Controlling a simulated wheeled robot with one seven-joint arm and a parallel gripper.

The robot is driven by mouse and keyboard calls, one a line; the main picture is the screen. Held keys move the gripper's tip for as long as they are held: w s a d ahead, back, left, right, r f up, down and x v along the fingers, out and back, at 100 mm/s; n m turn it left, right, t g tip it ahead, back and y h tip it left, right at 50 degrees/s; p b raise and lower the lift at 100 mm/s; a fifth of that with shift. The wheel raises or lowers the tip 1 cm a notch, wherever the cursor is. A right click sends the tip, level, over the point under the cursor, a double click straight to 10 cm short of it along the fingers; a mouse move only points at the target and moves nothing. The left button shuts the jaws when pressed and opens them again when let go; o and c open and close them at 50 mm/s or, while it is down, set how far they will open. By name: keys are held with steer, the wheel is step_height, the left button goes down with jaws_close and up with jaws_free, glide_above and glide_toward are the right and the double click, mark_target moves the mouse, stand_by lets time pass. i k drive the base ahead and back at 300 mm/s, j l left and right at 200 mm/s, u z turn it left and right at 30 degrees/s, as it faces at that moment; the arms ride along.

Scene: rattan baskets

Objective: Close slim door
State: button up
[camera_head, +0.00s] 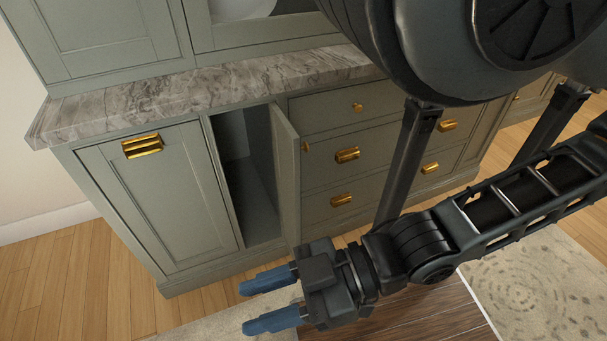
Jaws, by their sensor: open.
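The slim door (286,175) is a narrow grey-green cabinet door with a small gold knob (306,147) on its face. It stands swung open, hinged on the right side of a narrow cabinet opening (249,185). The inside of that compartment looks empty. My gripper (272,301) has two blue fingers pointing left, spread apart with nothing between them. It is low in front of the cabinet, nearer the camera than the slim door, and appears apart from it. The gripper's body overlaps the area near the door's bottom end in the picture.
A wide panel (155,195) with a gold handle is closed left of the opening. Closed drawers (340,155) with gold handles are to the right. A marble countertop (190,92) lies above. Wood floor (60,285) is clear at left; rugs (540,280) lie in front.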

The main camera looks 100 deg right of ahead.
mark_target(286, 140)
steer(key=k+z, duration=0.25)
steer(key=z, duration=0.15)
steer(key=k+l+z, duration=0.2)
steer(key=z, duration=0.15)
steer(key=k+l+z, duration=0.2)
steer(key=z, duration=0.2)
steer(key=k+l, duration=0.35)
steer(key=l+u, duration=0.15)
steer(key=k+l+u, duration=0.15)
steer(key=l, duration=0.1)
